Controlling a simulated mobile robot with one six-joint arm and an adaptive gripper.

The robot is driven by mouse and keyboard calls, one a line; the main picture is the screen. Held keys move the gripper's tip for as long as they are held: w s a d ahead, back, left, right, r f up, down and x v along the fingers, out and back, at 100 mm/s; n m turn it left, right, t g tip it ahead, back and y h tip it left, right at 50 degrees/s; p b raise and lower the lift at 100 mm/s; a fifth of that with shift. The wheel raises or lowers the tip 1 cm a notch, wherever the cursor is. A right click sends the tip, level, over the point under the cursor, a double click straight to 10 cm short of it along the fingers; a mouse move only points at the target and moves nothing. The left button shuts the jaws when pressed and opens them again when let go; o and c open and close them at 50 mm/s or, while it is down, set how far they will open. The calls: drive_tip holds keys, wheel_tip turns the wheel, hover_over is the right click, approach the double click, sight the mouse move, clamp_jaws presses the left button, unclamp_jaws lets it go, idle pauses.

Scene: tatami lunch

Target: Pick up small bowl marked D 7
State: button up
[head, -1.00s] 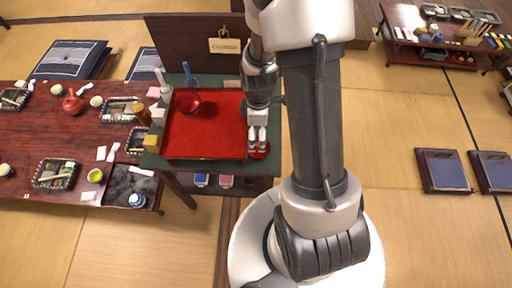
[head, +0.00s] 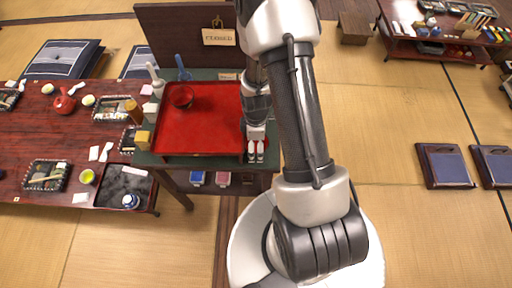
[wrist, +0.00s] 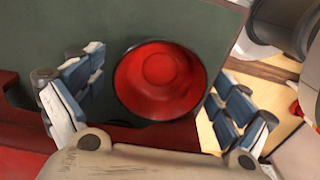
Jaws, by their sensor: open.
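A small red bowl (wrist: 160,80) with a dark rim sits on the dark green cart top in the wrist view, beside the red tray. No marking is readable on it. My gripper (wrist: 158,82) is open, with one finger on each side of the bowl in the picture; I cannot tell how far above it the fingers are. In the head view my gripper (head: 256,157) points down at the tray's right edge and hides most of that bowl.
The dark green cart (head: 210,75) has a board with a hanging sign behind it. Bottles and small blocks line its left side. A low table (head: 60,130) with dishes stands at left.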

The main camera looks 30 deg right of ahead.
drive_tip(key=shift+c, duration=0.5)
drive_tip(key=c, duration=1.1)
drive_tip(key=shift+r, duration=0.1)
